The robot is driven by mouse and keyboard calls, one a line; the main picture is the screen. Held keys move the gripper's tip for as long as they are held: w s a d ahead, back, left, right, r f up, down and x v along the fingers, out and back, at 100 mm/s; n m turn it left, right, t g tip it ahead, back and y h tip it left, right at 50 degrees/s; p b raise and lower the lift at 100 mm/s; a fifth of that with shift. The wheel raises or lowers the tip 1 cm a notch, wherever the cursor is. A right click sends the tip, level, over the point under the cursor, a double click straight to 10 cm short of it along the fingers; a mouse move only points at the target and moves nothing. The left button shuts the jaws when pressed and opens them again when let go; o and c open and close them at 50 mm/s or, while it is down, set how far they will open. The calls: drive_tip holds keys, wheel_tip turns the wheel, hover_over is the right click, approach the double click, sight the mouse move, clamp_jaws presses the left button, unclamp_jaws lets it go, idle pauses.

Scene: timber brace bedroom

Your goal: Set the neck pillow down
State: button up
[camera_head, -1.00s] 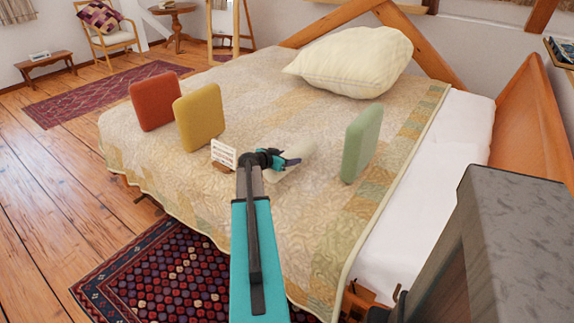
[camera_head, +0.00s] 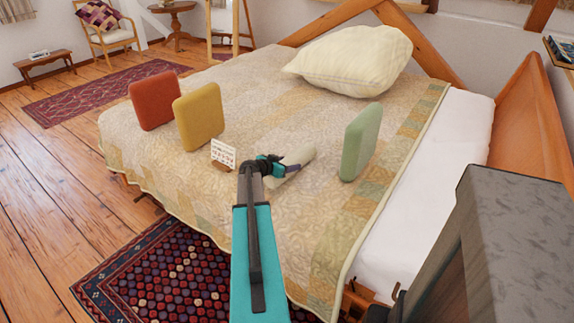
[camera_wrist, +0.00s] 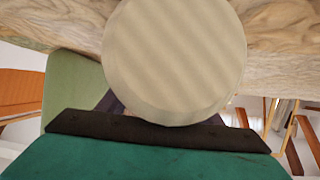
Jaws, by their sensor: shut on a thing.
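The neck pillow is a cream cylindrical roll (camera_head: 299,157), seen over the bed between the yellow cushion and the green cushion. My gripper (camera_head: 284,166) is shut on it. In the wrist view the roll's round, faintly striped end (camera_wrist: 175,58) fills the upper middle, in front of my gripper (camera_wrist: 160,118). The roll hides most of the fingers there. I cannot tell whether its underside touches the quilt (camera_head: 255,210).
A red cushion (camera_head: 154,101), a yellow cushion (camera_head: 199,117) and a green cushion (camera_head: 361,142) stand upright on the bed. A small white card (camera_head: 223,153) stands left of my gripper. A large cream pillow (camera_head: 350,62) lies at the back.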

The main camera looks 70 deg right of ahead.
drive_tip(key=o, duration=1.3)
drive_tip(key=shift+a, duration=0.15)
drive_tip(key=shift+b+v, duration=0.8)
drive_tip(key=shift+v, duration=5.15)
